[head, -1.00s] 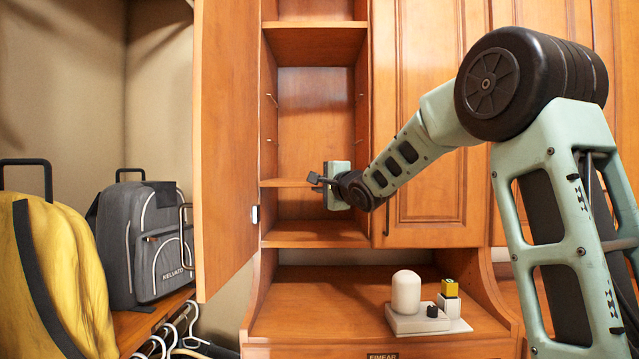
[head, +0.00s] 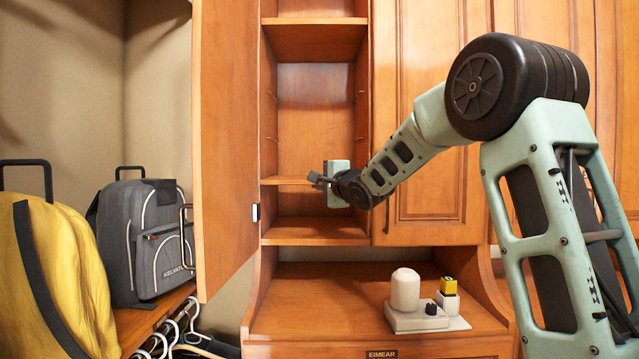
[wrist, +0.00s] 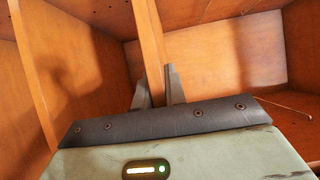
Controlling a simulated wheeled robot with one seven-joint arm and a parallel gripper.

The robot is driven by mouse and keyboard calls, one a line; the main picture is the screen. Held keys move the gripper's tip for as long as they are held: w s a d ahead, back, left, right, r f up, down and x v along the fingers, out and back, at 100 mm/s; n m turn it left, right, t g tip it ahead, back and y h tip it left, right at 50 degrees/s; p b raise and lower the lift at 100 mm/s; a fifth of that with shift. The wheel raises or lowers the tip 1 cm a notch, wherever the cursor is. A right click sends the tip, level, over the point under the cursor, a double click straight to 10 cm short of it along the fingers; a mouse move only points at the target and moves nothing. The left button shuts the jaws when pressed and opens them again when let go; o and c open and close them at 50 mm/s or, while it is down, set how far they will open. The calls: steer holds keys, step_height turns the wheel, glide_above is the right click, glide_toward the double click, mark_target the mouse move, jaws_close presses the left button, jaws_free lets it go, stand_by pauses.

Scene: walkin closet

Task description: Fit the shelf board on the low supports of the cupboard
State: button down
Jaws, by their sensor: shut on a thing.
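The shelf board (head: 284,181) is inside the open cupboard (head: 315,110), low in the bay above its floor. It looks about level in the head view. My gripper (head: 318,179) is shut on the board's front edge. In the wrist view the two grey fingers (wrist: 159,86) stand on either side of the board (wrist: 148,42). Small support pins show on the cupboard's side walls above the board, such as one at the left (head: 272,98). The low supports are not clearly visible, so I cannot tell whether the board touches them.
The open cupboard door (head: 228,140) stands to the left of the bay, and a closed door (head: 430,120) is to the right. A fixed upper shelf (head: 315,40) is above. A white block with small objects (head: 415,315) stands on the counter below. Bags (head: 150,240) are at the left.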

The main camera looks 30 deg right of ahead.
steer(key=shift+w+d+r+p, duration=0.2)
steer(key=shift+w+p, duration=0.1)
steer(key=shift+p, duration=0.1)
steer(key=shift+w+d+p, duration=0.2)
steer(key=shift+w+p, duration=0.1)
steer(key=shift+w+d+p, duration=0.4)
steer(key=shift+w+p, duration=0.15)
steer(key=shift+w+d+f+p, duration=0.1)
steer(key=shift+w+d+p, duration=0.25)
steer(key=shift+w+p, duration=0.2)
steer(key=shift+w+d, duration=0.1)
steer(key=shift+w, duration=0.05)
stand_by(0.5)
steer(key=shift+w+d+p, duration=0.2)
steer(key=shift+w+p, duration=0.1)
steer(key=shift+p, duration=0.15)
steer(key=shift+w+d+p, duration=0.55)
steer(key=shift+w+p, duration=0.2)
steer(key=shift+p, duration=0.05)
steer(key=shift+w+d+p, duration=0.35)
steer(key=shift+w+p, duration=0.2)
steer(key=shift+p, duration=0.05)
